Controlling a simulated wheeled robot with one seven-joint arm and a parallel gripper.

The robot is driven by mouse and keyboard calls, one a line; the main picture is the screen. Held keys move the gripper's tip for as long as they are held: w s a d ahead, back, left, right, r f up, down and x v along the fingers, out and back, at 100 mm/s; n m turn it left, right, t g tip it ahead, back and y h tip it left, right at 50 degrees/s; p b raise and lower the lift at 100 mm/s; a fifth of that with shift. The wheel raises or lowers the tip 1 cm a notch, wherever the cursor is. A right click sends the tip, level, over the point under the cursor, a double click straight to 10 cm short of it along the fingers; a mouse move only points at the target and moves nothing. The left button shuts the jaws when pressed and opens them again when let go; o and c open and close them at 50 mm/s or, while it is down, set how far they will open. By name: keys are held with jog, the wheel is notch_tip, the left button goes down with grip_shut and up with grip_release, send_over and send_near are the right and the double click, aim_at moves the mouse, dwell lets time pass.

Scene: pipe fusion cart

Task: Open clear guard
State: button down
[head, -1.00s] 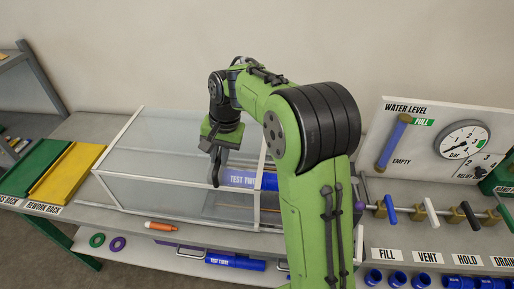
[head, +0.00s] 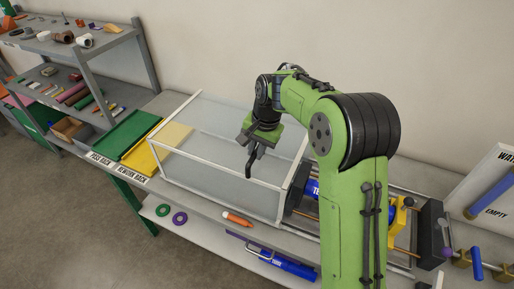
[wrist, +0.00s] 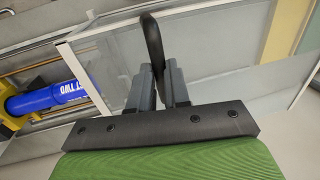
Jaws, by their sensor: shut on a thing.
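The clear guard (head: 225,182) is a see-through box with a white frame on the bench. Its left end overlaps the yellow rework rack. The blue pipe labelled TEST TWO (head: 312,189) shows to the right of the guard's right end, beside a dark clamp. The pipe also shows at the left in the wrist view (wrist: 45,97). My gripper (head: 251,150) is at the guard's front, right of its middle. In the wrist view its grey fingers (wrist: 158,88) are shut on the guard's black handle (wrist: 152,42). My arm hides part of the pipe area.
The yellow rework rack (head: 143,158) and green pass rack (head: 118,138) lie left of the guard. An orange marker (head: 237,218) lies in front on the bench edge. Purple and green rings (head: 180,218) and a blue pipe lie on the lower shelf. A stocked shelf stands farther left.

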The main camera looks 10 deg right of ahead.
jog(key=c, duration=1.1)
grip_release()
jog(key=shift+d+r, duration=0.1)
jog(key=shift+r, duration=0.05)
notch_tip(320, 180, up, 15)
jog(key=s+d+p, duration=0.1)
jog(key=d+p, duration=0.1)
jog(key=shift+s+d, duration=0.25)
jog(key=shift+s, duration=0.15)
jog(key=shift+r, duration=0.1)
jog(key=s+d+f+n+t+h+b, duration=0.1)
jog(key=s+f, duration=0.4)
jog(key=s, duration=0.9)
jog(key=s+d+f+n+t+b, duration=0.2)
jog(key=s+f+n+b, duration=0.3)
jog(key=s, duration=0.8)
jog(key=shift+s+d+f+n+t+h, duration=0.15)
jog(key=shift+s+n+t+h, duration=0.25)
jog(key=shift+t, duration=0.3)
